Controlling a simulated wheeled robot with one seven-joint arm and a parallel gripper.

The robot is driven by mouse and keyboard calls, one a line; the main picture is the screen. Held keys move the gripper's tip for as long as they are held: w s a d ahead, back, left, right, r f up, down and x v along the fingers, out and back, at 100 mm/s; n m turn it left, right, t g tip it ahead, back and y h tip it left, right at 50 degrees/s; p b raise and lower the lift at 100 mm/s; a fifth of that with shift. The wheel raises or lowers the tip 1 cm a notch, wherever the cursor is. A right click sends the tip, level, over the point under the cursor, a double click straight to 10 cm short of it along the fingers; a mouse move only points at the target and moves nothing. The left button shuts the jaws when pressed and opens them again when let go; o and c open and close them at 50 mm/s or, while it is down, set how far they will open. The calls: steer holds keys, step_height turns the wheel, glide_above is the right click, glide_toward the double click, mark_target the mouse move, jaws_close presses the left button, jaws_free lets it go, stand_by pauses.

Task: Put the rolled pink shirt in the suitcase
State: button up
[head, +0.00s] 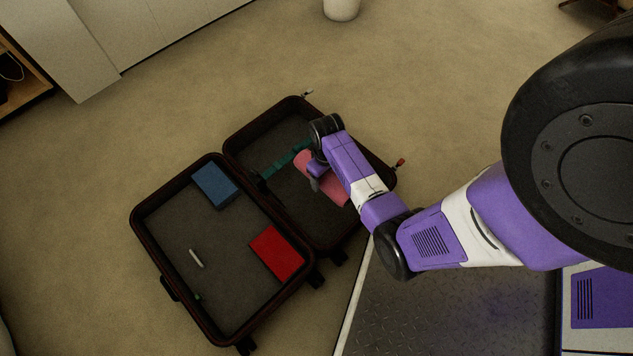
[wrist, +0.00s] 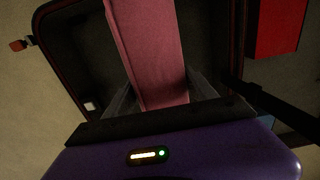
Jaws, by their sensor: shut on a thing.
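The rolled pink shirt (head: 334,188) shows in the head view over the right half of the open suitcase (head: 137,233), partly hidden by my arm. In the wrist view the pink shirt (wrist: 150,50) runs up from between the fingers of my gripper (wrist: 160,98). My gripper is shut on the shirt. In the head view my gripper (head: 315,180) is over that same suitcase half. I cannot tell whether the shirt touches the suitcase floor.
The left suitcase half holds a blue item (head: 215,186), a red item (head: 277,254) and a small white stick (head: 196,258), with bare floor between them. A teal strap (head: 285,161) crosses the right half. A white pot (head: 341,9) stands at the back.

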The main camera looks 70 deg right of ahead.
mark_target(323, 203)
step_height(323, 203, down, 17)
steer(key=b, duration=0.8)
steer(key=shift+r+b, duration=0.2)
steer(key=shift+b, duration=0.15)
steer(key=shift+f, duration=0.2)
steer(key=o, duration=1.5)
